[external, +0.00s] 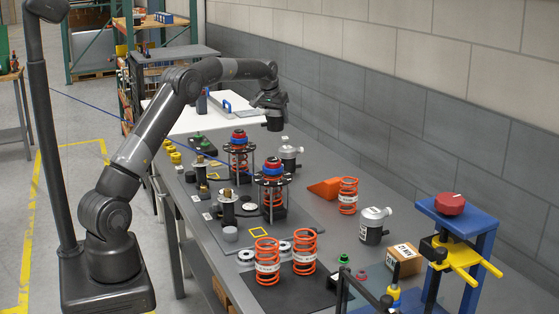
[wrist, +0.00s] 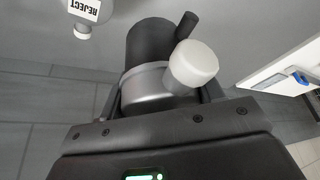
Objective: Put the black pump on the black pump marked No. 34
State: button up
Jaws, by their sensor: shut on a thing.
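My gripper (external: 271,106) is raised over the far part of the grey bench and shut on a black pump (external: 274,124). In the wrist view the held pump (wrist: 150,45) has a black body, a grey metal band and a pale round cap, between the fingers (wrist: 162,92). Another black pump with a silver top (external: 290,154) stands on the bench just nearer than my gripper. A third black pump with a silver top and white label (external: 373,228) stands further right. I cannot read No. 34 on any of them.
Two fixtures with orange springs (external: 239,150) (external: 272,185) stand mid-bench. Loose orange springs (external: 267,262) (external: 305,250), an orange wedge (external: 323,188), a cardboard box (external: 404,262) and a blue press frame (external: 478,225) stand nearer. A REJECT label (wrist: 84,10) shows in the wrist view. A wall borders the bench.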

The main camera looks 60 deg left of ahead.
jog(key=d+r, duration=0.3)
jog(key=d, duration=0.7)
jog(key=d+r, duration=0.4)
jog(key=d, duration=0.5)
send_over(287, 147)
jog(key=shift+m, duration=0.3)
notch_tip(287, 147, down, 7)
jog(key=shift+f, duration=2)
jog(key=o, duration=1.4)
jog(key=shift+f, duration=0.2)
